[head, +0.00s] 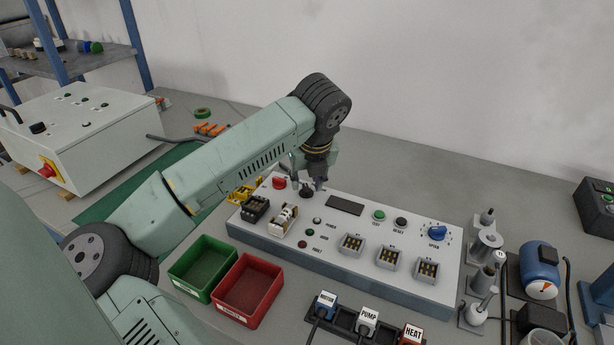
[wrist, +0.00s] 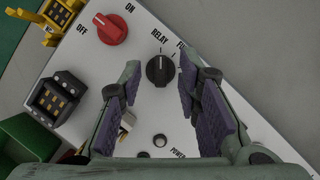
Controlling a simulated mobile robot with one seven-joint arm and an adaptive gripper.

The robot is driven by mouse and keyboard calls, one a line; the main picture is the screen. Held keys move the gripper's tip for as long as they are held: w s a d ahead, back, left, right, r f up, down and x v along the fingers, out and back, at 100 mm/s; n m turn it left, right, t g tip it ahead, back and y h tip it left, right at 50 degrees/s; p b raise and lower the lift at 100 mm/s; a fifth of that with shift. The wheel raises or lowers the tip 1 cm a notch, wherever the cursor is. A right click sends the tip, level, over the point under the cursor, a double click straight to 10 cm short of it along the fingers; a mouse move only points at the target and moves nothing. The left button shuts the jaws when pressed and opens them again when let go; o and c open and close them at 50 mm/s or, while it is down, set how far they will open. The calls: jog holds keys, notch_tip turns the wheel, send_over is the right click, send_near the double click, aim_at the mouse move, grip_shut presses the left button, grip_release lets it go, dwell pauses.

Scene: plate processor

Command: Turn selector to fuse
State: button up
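The selector is a black round knob (wrist: 160,70) on the white panel, with the labels RELAY and a partly hidden "FU…" above it in the wrist view. A pale pointer line on the knob points roughly up, between the two labels; its exact setting is hard to tell. In the head view the selector (head: 306,193) is partly hidden under my gripper (head: 313,178). My gripper (wrist: 160,72) is open and empty. Its two purple-padded fingers lie left and right of the knob in the wrist view, with a gap on each side. Fingertip height above the panel is unclear.
A red ON/OFF knob (wrist: 111,29) is close by on the left. A black socket block (wrist: 58,98) and a fuse holder (head: 284,219) sit on the panel nearby. Green (head: 204,290) and red (head: 248,312) bins stand in front. A blue knob (head: 437,232) is at the panel's right.

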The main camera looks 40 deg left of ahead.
jog(key=shift+w+a+f, duration=0.15)
jog(key=shift+f, duration=0.45)
grip_shut()
